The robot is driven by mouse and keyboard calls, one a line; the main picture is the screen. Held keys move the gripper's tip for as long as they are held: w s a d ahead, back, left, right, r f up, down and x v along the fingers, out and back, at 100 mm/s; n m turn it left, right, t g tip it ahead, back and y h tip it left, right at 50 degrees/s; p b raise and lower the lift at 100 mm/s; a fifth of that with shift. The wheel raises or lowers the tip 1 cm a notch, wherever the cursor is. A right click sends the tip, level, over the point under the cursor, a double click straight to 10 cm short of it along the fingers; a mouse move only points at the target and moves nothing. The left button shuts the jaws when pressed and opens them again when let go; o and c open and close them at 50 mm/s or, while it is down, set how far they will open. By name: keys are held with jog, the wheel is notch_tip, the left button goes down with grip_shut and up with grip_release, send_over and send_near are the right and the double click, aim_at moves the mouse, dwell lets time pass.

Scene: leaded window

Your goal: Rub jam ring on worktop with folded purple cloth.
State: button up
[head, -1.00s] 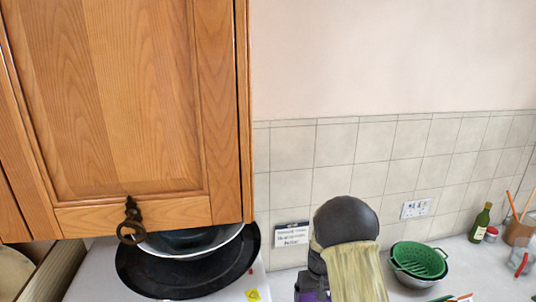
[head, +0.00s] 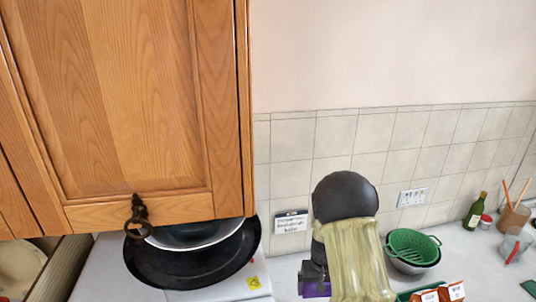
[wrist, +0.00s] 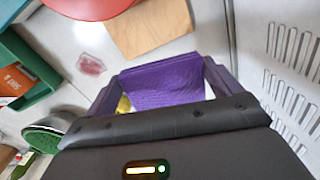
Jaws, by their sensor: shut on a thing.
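My gripper (wrist: 165,88) is shut on the folded purple cloth (wrist: 160,80), which spans the space between its fingers in the wrist view. The jam ring (wrist: 91,64) is a small reddish-pink mark on the pale worktop (wrist: 66,95), up and left of the cloth and apart from it in the picture. In the head view a patch of purple (head: 316,288) shows below my arm; I cannot tell whether it is cloth or finger. The jam ring is not visible there.
A wooden board (wrist: 150,25) and a red round thing (wrist: 90,5) lie beyond the cloth. A green tray (wrist: 35,75) and a green colander (head: 413,244) stand nearby. A wooden cupboard door (head: 130,110) hangs over a large black pan (head: 150,270).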

jog(key=r+p, duration=0.2)
jog(key=r, duration=0.5)
jog(key=shift+s+r, duration=0.2)
notch_tip(320, 180, down, 14)
jog(key=b, duration=0.4)
jog(key=shift+w+f+b, duration=0.1)
jog(key=shift+w+b, duration=0.05)
jog(key=shift+b, duration=0.25)
notch_tip(320, 180, up, 14)
jog(key=p, duration=0.5)
jog(key=shift+r, duration=0.2)
notch_tip(320, 180, down, 14)
jog(key=b, duration=0.5)
jog(key=shift+f, duration=0.15)
